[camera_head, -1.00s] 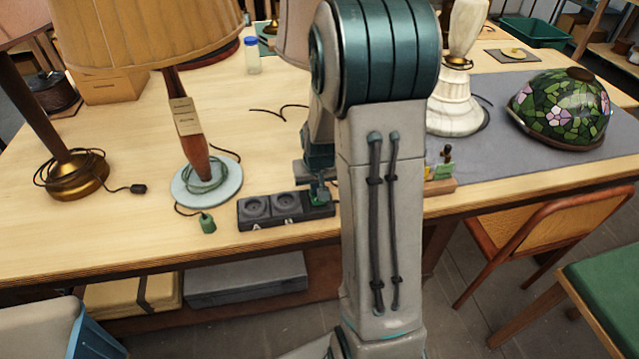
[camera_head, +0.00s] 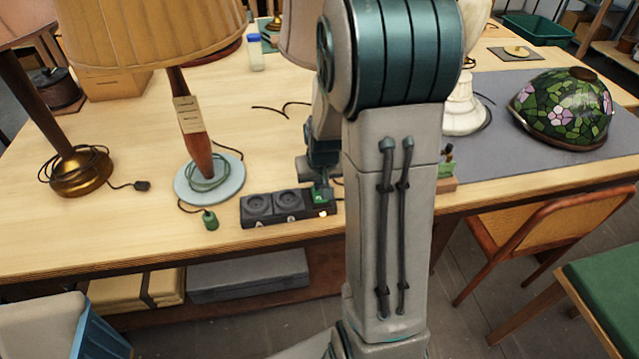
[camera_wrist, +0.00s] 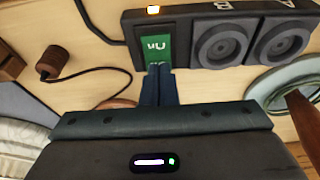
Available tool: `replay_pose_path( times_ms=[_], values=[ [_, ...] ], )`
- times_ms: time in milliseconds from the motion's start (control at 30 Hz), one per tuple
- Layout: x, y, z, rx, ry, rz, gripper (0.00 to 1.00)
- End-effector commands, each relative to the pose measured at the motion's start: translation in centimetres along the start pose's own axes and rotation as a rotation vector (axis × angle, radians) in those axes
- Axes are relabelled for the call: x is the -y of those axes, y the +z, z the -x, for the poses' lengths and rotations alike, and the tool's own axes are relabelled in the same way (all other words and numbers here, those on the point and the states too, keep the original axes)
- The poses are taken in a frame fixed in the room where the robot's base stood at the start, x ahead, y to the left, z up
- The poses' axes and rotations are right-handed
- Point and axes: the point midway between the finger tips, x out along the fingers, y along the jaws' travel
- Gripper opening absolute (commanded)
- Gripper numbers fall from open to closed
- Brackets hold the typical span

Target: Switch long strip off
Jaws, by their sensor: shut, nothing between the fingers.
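The dark power strip (camera_head: 275,207) lies near the table's front edge, with two round sockets and a green switch (camera_head: 321,196) at its right end. In the wrist view the strip (camera_wrist: 190,22) crosses the top, and the green switch (camera_wrist: 156,46) bears white lettering that I cannot read surely. In the head view my arm partly hides the gripper.
A lamp with a pale round base (camera_head: 209,180) stands left of the strip, a green plug (camera_head: 210,220) by it. A brown plug (camera_wrist: 47,65) on a cord lies left of my fingers in the wrist view. A stained-glass shade (camera_head: 563,108) sits far right.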

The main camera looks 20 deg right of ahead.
Motion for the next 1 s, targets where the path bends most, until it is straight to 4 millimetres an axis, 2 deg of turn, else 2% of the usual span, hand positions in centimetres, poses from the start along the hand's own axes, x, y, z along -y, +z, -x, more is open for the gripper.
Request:
replay_pose_path(
  times_ms=[33, 67, 167, 600, 800, 1000],
  values=[
    [0.1, -0.5, 1.6, -0.003, 0.000, 0.001, 0.00],
    [0.1, -0.6, 2.3, -0.003, 0.000, 0.002, 0.00],
    [0.1, -0.4, 3.3, -0.005, 0.000, 0.003, 0.00],
    [0.0, 0.0, 10.2, -0.004, 0.000, 0.000, 0.00],
    [0.0, 0.1, 11.5, -0.001, 0.000, 0.000, 0.00],
    [0.0, 0.2, 11.7, 0.000, 0.000, 0.000, 0.00]
  ],
)
